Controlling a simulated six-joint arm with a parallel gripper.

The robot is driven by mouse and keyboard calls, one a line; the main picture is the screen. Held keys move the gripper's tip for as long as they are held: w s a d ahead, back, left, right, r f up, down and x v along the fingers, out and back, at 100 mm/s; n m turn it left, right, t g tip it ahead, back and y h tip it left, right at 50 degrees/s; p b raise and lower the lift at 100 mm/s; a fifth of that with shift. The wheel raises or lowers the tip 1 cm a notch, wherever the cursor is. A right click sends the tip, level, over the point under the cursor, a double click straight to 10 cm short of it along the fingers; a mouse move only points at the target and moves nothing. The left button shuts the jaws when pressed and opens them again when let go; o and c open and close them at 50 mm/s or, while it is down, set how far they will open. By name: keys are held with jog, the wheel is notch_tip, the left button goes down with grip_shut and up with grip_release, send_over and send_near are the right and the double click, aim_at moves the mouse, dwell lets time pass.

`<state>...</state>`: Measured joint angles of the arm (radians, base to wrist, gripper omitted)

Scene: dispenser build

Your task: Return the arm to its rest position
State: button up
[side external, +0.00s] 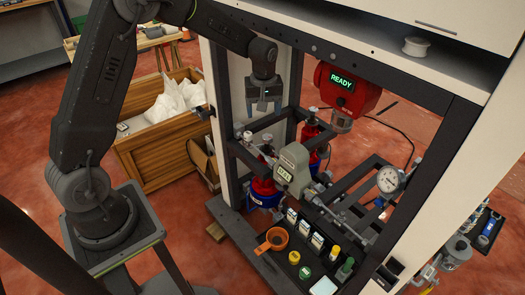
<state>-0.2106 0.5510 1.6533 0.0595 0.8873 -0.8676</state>
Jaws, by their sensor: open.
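My gripper (264,105) hangs pointing down inside the frame of the dispenser cabinet, in the upper middle of the side external view. Its two fingers are apart and nothing shows between them. It is above the red bottles and the grey dispenser unit (293,165), clear of both in the picture. My arm reaches from its stand at the left across to the cabinet, with the elbow raised at the top. A red device (345,90) with a lit "READY" display is mounted to the right of my gripper.
Dark cabinet posts (220,95) and a top beam (350,60) surround my gripper. Below are red bottles (262,186), an orange cup (276,238) and several small containers. A pressure gauge (390,179) is at the right. A wooden crate (150,165) stands between my base and the cabinet.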

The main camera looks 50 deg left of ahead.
jog(key=s+d+r+m+t, duration=0.2)
jog(key=s+d+r+m, duration=0.5)
jog(key=s+r, duration=0.6)
jog(key=s+d+r+m+t, duration=0.1)
jog(key=s+d+m, duration=0.1)
jog(key=s, duration=0.5)
jog(key=s+d+r+m+t, duration=0.1)
jog(key=s+m+t, duration=0.1)
jog(key=s, duration=0.4)
jog(key=shift+s+d+r+m+h, duration=0.3)
jog(key=shift+s+d+m, duration=0.1)
jog(key=shift+m, duration=0.1)
dwell(0.5)
